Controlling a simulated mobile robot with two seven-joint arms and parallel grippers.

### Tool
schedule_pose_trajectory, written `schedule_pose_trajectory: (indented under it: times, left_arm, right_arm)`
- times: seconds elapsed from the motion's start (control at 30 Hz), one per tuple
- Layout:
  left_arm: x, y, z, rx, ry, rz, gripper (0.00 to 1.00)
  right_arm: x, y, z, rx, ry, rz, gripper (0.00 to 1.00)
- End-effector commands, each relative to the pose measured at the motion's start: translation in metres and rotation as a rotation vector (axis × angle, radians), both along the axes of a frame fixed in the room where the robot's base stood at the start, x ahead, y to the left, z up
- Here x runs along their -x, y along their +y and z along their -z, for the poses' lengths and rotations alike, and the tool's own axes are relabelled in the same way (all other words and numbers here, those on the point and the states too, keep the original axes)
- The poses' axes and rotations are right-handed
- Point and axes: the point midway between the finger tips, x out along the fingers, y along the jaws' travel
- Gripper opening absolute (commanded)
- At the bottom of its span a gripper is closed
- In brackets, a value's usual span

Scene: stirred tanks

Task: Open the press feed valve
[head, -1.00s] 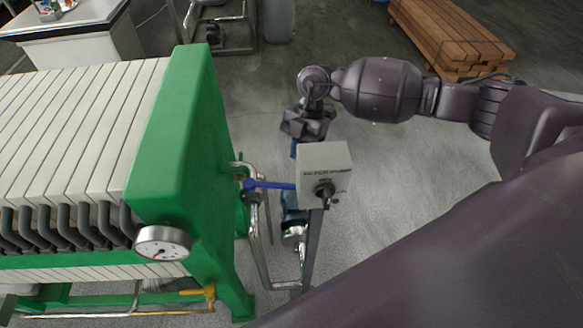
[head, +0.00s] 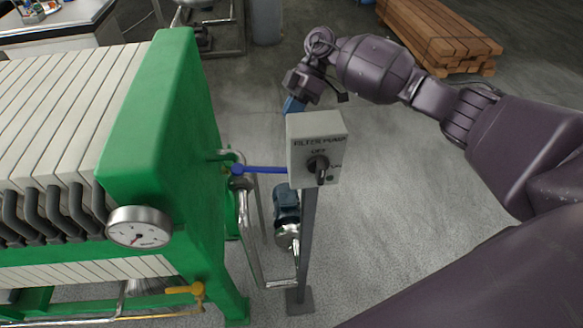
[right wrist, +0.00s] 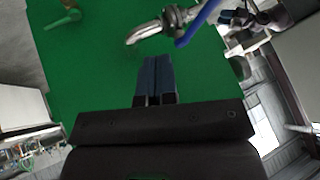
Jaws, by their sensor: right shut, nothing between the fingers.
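A blue lever handle (head: 262,170) sticks out to the right from the valve (head: 237,170) on the pipe at the end of the green filter press (head: 165,120). Its outer end reaches the left edge of the switch box in the picture. My right gripper (head: 290,106) is shut and empty, beyond the box and apart from the lever. In the right wrist view its blue fingers (right wrist: 154,75) are together in front of the green press plate (right wrist: 100,55). The blue lever (right wrist: 202,20) and metal pipe (right wrist: 165,25) lie ahead of them. My left gripper is not in view.
A grey filter pump switch box (head: 315,150) stands on a post between me and the gripper. A pump motor (head: 287,207) sits behind the post. A pressure gauge (head: 139,227) and yellow valve (head: 190,290) are on the press. Stacked timber (head: 440,38) lies behind; the right floor is clear.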

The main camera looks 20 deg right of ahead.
Motion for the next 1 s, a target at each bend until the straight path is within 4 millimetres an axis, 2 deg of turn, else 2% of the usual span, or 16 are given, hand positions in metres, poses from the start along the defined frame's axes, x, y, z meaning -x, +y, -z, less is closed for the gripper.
schedule_pose_trajectory:
  times: [0.13,0.37,0.93,1.0]
  left_arm:
    - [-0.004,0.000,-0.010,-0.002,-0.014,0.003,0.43]
    - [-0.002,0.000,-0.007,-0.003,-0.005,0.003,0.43]
    - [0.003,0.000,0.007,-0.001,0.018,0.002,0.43]
    - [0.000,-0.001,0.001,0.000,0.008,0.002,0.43]
  right_arm:
    - [0.002,-0.007,-0.005,0.032,0.107,0.100,0.00]
    - [0.005,-0.002,0.003,0.047,0.141,0.132,0.00]
    - [0.031,0.054,0.077,0.046,0.140,0.130,0.00]
    - [0.040,0.056,0.070,0.046,0.134,0.128,0.00]
